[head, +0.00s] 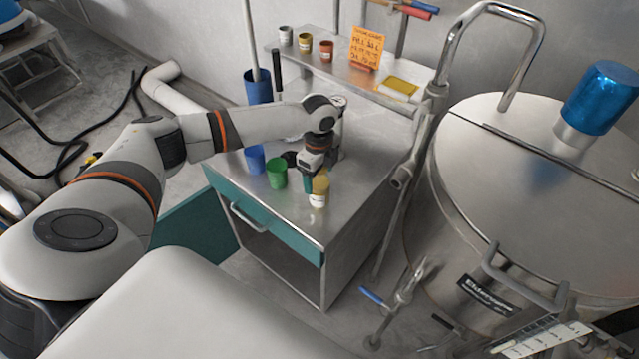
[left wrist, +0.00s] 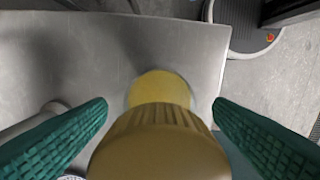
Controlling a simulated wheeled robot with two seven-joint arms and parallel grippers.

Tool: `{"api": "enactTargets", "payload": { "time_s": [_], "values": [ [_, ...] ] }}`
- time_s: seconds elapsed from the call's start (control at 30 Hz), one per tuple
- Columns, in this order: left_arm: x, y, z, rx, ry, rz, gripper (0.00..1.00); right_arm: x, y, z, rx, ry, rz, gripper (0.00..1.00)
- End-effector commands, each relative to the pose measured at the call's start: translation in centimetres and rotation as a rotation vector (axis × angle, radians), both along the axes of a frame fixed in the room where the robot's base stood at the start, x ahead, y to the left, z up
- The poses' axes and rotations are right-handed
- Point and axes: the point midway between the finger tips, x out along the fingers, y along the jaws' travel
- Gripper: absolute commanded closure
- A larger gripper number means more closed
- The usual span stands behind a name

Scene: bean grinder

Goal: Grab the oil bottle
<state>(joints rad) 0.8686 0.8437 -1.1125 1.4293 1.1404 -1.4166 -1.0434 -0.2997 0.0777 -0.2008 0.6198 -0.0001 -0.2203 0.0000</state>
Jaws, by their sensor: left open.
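The oil bottle (head: 319,192), with a gold-yellow top and a pale lower part, stands on the metal cabinet top near its front corner. In the left wrist view its ribbed brown-gold cap (left wrist: 160,145) fills the lower middle. My left gripper (head: 313,181) is open, with its green fingers on either side of the bottle. Gaps show between the fingertips and the bottle's yellow part; lower in the picture, I cannot tell whether the fingers touch the cap. My right gripper is not in view.
A green cup (head: 277,173) and a blue cup (head: 255,159) stand just left of the bottle. A large steel drum (head: 540,190) and a metal pipe (head: 425,150) are to the right. A back shelf (head: 345,77) holds small pots. The cabinet's front edge is close.

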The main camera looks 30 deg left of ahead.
Motion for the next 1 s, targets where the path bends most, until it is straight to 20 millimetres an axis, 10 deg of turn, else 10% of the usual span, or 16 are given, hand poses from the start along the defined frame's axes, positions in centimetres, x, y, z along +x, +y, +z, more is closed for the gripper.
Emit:
{"api": "enactTargets", "payload": {
  "time_s": [0.17,0.57,1.0],
  "values": [
    [0.0,0.0,0.0,0.0,0.0,0.0,0.28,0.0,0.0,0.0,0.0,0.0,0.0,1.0],
    [0.0,0.0,0.0,0.0,-0.001,0.001,0.93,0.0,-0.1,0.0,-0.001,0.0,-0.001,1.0],
    [0.2,0.0,2.6,-0.002,-0.007,0.001,0.94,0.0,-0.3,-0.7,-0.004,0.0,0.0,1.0]
  ]
}}
